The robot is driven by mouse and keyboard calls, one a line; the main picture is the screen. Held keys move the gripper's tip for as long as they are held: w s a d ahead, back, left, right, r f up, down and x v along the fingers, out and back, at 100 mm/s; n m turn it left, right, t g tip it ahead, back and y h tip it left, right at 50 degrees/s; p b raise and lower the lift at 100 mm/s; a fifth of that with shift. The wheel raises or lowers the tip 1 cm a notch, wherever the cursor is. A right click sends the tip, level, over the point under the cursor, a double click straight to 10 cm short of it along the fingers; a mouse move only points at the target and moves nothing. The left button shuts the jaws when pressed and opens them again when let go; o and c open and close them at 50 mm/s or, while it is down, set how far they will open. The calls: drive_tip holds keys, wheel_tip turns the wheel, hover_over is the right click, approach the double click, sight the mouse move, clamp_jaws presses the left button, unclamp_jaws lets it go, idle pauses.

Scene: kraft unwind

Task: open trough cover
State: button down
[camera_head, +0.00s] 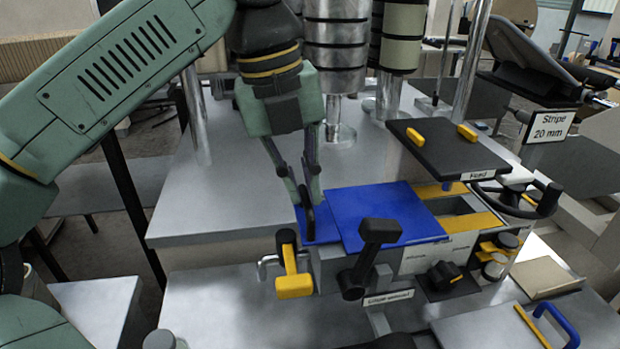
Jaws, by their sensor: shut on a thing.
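A flat blue cover (390,213) lies on top of the grey machine body, right of centre, with a narrower blue section (325,228) at its left end. It lies flat, and yellow-edged openings show at its right side. My gripper (307,208) points down at the left end of the blue part. Its fingers are close together, shut on a small dark piece there that looks like a handle of the cover. The fingers hide most of this piece, so its shape and how it joins the blue part cannot be told.
A black lever (379,232) and a yellow-handled lever (293,284) stand close in front of the cover. A black plate with yellow grips (450,150) is raised behind right. Metal rollers (337,45) stand behind my gripper. The grey table (215,215) at left is clear.

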drive_tip(key=shift+s+a, duration=0.1)
drive_tip(key=shift+a, duration=0.6)
drive_tip(key=c, duration=1.7)
unclamp_jaws()
drive_tip(key=shift+a, duration=0.1)
drive_tip(key=r, duration=0.3)
drive_tip(key=a+r, duration=0.1)
drive_tip(key=r, duration=0.3)
drive_tip(key=shift+s+a+r, duration=0.15)
drive_tip(key=shift+a+r, duration=0.05)
